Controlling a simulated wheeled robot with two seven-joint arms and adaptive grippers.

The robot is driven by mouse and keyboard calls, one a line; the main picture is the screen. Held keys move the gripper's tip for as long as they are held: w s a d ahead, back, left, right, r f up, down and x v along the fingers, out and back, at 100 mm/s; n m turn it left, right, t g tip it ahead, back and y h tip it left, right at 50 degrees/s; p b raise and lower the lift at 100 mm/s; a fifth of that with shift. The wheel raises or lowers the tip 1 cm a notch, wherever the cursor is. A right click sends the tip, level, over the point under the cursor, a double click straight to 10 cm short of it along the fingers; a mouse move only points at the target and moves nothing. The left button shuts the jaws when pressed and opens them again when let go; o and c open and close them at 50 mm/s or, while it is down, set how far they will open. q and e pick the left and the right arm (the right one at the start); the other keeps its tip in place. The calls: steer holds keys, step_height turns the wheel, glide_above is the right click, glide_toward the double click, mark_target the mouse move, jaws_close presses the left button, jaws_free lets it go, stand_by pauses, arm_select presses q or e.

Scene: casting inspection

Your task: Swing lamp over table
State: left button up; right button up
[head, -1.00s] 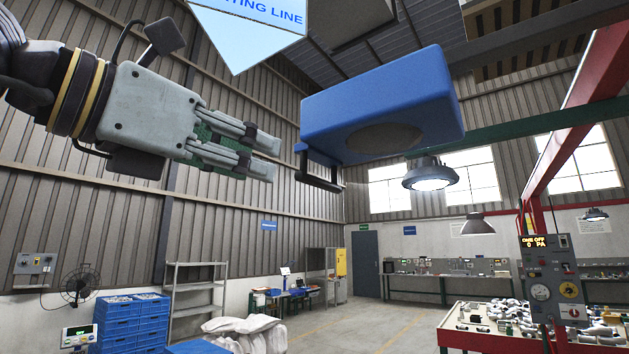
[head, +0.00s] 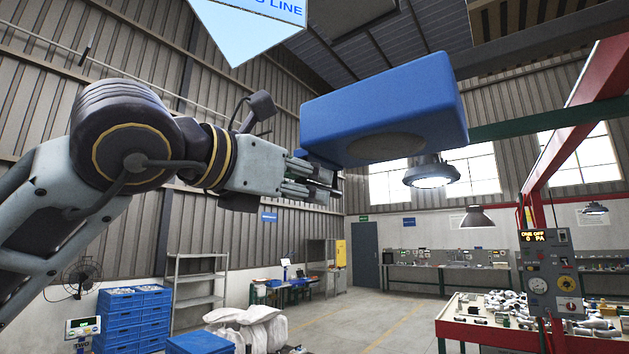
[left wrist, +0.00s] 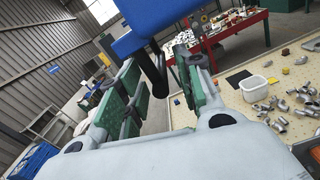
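The lamp (head: 385,105) is a big blue box with a round grey disc underneath, hanging high in the middle of the head view. It also shows at the top of the left wrist view (left wrist: 160,15). A dark handle bar (left wrist: 155,75) hangs from its edge. My left gripper (head: 338,187) is at that handle, below the lamp's left end. In the left wrist view its green-padded fingers are spread, with the bar between them; I cannot tell whether they touch it. A pale table top (left wrist: 240,108) with metal castings lies below. My right gripper is out of view.
A red post and beam with a control panel (head: 550,270) stand at the right, beside a red-edged table (head: 470,335) of castings. A white tub (left wrist: 242,82) is on the pale top. Blue crates (head: 130,315) and white sacks stand at lower left. A sign hangs above.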

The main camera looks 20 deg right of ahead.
arm_select(q)
steer(key=shift+x, duration=1.2)
steer(key=shift+w+d, duration=0.1)
steer(key=shift+w, duration=0.05)
steer(key=c, duration=0.7)
jaws_close()
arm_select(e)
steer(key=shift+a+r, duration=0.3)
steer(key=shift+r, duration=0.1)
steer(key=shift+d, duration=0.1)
